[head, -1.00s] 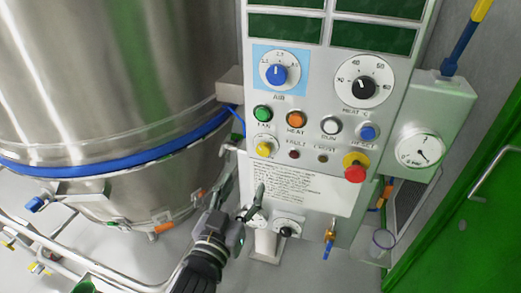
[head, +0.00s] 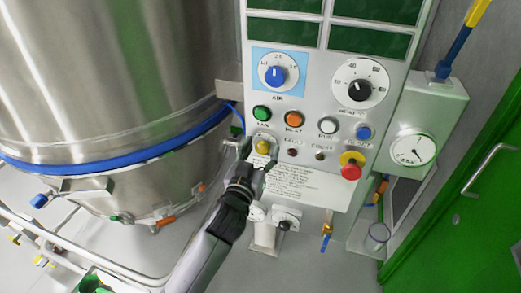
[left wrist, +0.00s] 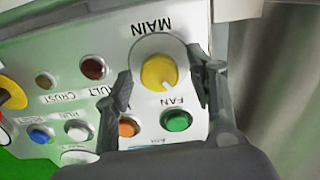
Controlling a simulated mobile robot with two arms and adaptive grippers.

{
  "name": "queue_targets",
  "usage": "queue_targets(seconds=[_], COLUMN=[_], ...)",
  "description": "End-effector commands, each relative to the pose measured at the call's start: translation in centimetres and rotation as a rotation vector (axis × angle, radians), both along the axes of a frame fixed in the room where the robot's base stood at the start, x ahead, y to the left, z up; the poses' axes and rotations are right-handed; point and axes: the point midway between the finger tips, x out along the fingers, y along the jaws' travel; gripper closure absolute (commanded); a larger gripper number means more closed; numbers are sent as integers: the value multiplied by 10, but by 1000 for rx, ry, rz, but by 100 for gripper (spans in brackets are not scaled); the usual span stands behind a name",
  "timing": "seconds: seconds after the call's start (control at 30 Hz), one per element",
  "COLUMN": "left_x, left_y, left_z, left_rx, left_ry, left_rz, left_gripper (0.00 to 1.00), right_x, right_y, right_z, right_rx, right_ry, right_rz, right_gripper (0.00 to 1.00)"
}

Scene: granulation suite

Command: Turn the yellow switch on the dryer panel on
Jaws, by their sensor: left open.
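The yellow switch (head: 263,147) is a round knob on a white plate, low on the left of the dryer panel (head: 312,105). In the left wrist view the yellow switch (left wrist: 159,72) sits under the label MAIN, with a pale pointer mark toward the FAN label. My left gripper (head: 256,156) is open at the switch. In the left wrist view its fingers (left wrist: 165,88) stand on either side of the knob, with visible gaps; I cannot tell how near the tips are to the panel. My right gripper is not in view.
Close by are the green FAN button (head: 262,113), the orange HEAT button (head: 294,118) and a red mushroom button on yellow (head: 351,166). A blue AIR knob (head: 275,74) is above. A large steel vessel (head: 100,80) stands at left, a green door (head: 465,200) at right.

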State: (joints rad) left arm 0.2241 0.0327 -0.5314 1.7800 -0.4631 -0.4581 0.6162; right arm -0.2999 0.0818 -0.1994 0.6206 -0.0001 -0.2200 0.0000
Motion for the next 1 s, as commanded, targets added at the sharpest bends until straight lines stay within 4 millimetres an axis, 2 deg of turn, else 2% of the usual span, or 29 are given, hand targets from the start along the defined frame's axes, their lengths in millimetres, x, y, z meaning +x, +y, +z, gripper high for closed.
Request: queue_targets(seconds=[0.1,0.83,1.0], left_x=[0,-1,-1], left_y=[0,0,0], left_z=[0,0,0], left_rx=[0,-1,8], left_ry=[0,1,-2], left_rz=[0,0,0], left_gripper=[49,97,97], right_x=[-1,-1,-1], right_y=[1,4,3], right_z=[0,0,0], right_rx=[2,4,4], right_ry=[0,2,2], right_rz=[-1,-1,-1], right_gripper=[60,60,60])
